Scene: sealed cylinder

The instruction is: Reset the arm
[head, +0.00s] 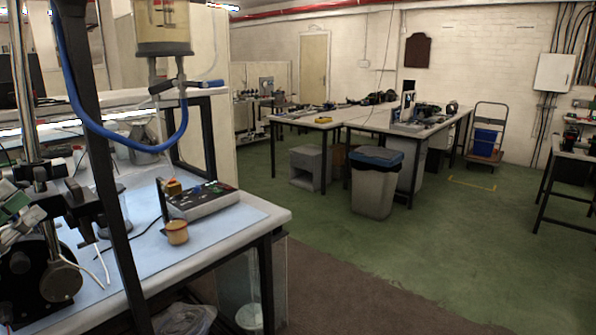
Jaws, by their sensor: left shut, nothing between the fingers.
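A small tan cylinder (177,232) stands on the light-blue mat of the bench at left. My left gripper (32,217) is at the far left edge among metal stand parts, partly cut off and cluttered. It is shut and empty, well to the left of the tan cylinder and apart from it. My right gripper is not in view.
A dark bar and blue hose (85,112) cross the near left, under a clear vessel (163,22). The bench edge (262,228) ends mid-left. A grey bin (376,183) and cluttered tables (352,117) stand farther back.

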